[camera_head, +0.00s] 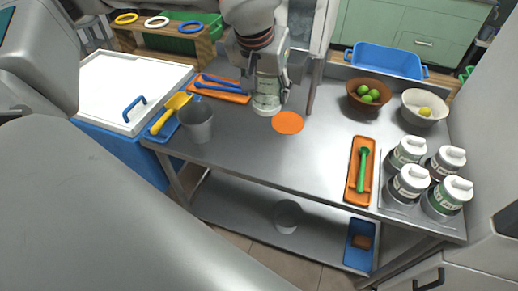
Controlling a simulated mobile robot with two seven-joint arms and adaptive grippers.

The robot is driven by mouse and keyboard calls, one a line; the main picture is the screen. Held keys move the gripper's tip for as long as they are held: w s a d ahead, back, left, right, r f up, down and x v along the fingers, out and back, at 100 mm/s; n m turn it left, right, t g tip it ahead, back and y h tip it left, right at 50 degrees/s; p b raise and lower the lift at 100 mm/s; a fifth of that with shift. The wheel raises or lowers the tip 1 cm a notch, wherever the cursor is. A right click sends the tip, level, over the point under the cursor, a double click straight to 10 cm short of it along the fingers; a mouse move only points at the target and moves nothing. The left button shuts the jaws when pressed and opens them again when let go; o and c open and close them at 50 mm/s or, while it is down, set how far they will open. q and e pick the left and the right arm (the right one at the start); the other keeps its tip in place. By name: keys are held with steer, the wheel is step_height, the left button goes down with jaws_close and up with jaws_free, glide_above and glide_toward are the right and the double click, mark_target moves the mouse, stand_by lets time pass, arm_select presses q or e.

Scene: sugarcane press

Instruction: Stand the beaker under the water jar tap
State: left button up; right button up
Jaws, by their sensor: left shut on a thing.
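My left gripper (269,78) comes down over the back middle of the steel table and is shut on the beaker. The beaker (266,101) is pale, see-through and greenish, and looks roughly upright below the fingers. It is left of and behind an orange round mat (288,123). I cannot tell whether its base touches the table. I cannot make out the water jar or its tap; my arm covers part of the back of the table. My right gripper is not in view.
Blue-handled tongs (222,84) lie on an orange tray behind. Bowls of fruit (368,98), a green tool (362,168) and lidded jars (411,182) are right.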

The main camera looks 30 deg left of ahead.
arm_select(q)
steer(key=shift+a+f, duration=0.1)
steer(key=shift+a, duration=0.05)
steer(key=shift+s+f+b, duration=0.1)
steer(key=shift+f+b, duration=0.85)
steer(key=shift+f, duration=8.55)
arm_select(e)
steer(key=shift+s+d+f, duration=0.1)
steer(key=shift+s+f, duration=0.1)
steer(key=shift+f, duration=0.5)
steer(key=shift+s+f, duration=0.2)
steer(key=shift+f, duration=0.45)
arm_select(q)
steer(key=shift+f, duration=0.2)
steer(key=o, duration=1.1)
